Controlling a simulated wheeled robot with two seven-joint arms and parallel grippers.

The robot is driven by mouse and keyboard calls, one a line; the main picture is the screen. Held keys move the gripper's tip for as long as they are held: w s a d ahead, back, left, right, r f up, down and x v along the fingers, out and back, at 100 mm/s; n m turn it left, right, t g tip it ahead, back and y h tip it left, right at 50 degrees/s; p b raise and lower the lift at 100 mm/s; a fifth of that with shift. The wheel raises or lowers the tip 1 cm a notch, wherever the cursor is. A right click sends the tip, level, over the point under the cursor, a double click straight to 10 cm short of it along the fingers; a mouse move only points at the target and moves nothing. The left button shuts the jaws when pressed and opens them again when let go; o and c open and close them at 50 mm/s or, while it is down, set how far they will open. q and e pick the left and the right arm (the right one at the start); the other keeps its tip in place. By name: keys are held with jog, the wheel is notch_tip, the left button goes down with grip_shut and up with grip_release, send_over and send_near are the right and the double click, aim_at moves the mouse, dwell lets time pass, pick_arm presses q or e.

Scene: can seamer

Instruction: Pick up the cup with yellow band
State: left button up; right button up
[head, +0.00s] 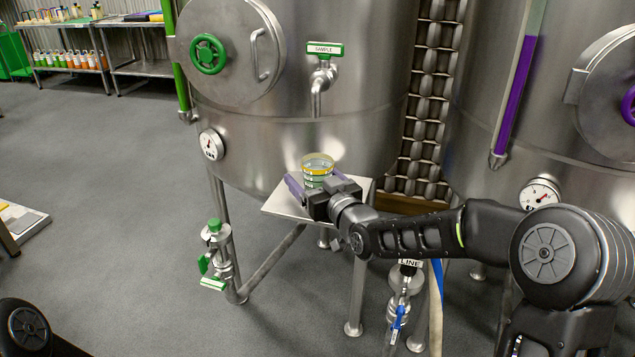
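The cup with the yellow band (317,171) is a clear cup with a yellow rim band and green marks. It is upright at the metal shelf (283,205) in front of the left tank, below the sample tap. My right gripper (318,180) reaches in from the right at shelf height. Its purple-tipped fingers are spread, one on each side of the cup, and look open. The gripper hides the cup's lower part, and I cannot tell whether a finger touches it. My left gripper is out of view.
The sample tap (321,77) hangs above the cup, with its spout just over it. The large steel tank (260,130) stands close behind the shelf. A valve with a green handle (215,250) is at lower left. Open floor (110,190) lies to the left.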

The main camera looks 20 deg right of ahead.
jog(key=shift+c, duration=0.6)
jog(key=c, duration=1.4)
jog(key=shift+r, duration=0.15)
jog(key=shift+c, duration=0.2)
jog(key=shift+s+a+r, duration=0.1)
jog(key=shift+s+r, duration=0.1)
jog(key=shift+r, duration=0.2)
notch_tip(320, 180, up, 6)
jog(key=shift+f, duration=0.1)
jog(key=s+a, duration=0.5)
jog(key=s, duration=0.3)
jog(key=s+a, duration=0.5)
jog(key=s, duration=0.3)
jog(key=shift+s+a, duration=0.25)
